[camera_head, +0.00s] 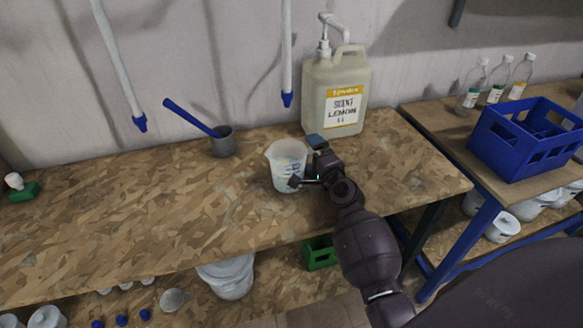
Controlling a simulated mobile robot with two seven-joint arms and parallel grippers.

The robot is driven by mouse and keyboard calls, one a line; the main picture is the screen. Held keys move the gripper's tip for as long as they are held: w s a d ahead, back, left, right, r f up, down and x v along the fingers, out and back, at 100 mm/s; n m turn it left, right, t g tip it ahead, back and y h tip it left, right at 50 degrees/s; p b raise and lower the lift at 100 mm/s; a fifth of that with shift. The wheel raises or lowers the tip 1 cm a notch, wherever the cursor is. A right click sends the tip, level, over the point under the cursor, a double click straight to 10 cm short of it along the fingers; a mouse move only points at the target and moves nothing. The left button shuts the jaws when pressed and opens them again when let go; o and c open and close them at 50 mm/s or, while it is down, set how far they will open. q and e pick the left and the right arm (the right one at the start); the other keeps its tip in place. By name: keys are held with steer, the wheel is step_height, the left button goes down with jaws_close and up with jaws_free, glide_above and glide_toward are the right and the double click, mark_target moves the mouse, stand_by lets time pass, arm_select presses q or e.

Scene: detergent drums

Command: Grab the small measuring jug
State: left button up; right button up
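The small measuring jug (284,160) is a translucent white cup with faint markings, standing upright on the wooden workbench (130,220). My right gripper (305,163) is at the jug's right side. Its two fingers are spread apart, one near the jug's upper right rim and the other in front of its lower right wall. The gripper covers part of the jug's right side, and I cannot tell whether the fingers touch it. My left gripper is not in view.
A large lemon drum (337,95) with a pump stands close behind the jug. A grey scoop (222,143) with a blue handle stands to its left. A blue crate (520,145) and several bottles are on the right bench. The left workbench is mostly clear.

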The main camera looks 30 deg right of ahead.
steer(key=c, duration=1)
steer(key=shift+c, duration=0.2)
steer(key=shift+r, duration=0.2)
